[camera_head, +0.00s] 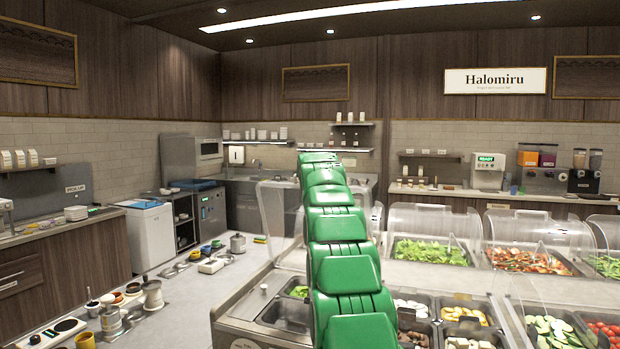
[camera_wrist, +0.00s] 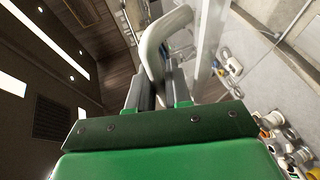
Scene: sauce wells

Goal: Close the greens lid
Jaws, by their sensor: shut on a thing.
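My green arm reaches away from me in the head view and hides my gripper there. In the wrist view my gripper (camera_wrist: 160,88) is shut on a pale curved handle (camera_wrist: 166,42). A clear panel (camera_wrist: 207,45) stands just right of the handle. In the head view a clear lid (camera_head: 272,212) stands raised at the left end of the counter, behind and left of my arm. It looks like the greens lid. Leafy greens (camera_head: 299,291) show in a well left of my arm. The arm hides part of the lid and the well.
Other clear lids (camera_head: 434,222) cover wells of salad (camera_head: 430,252) at the right. Open wells hold mushrooms (camera_head: 411,307) and other foods right of my arm. Cups and pots (camera_head: 152,293) stand on the floor at the left. Open floor (camera_head: 190,310) lies left of the counter.

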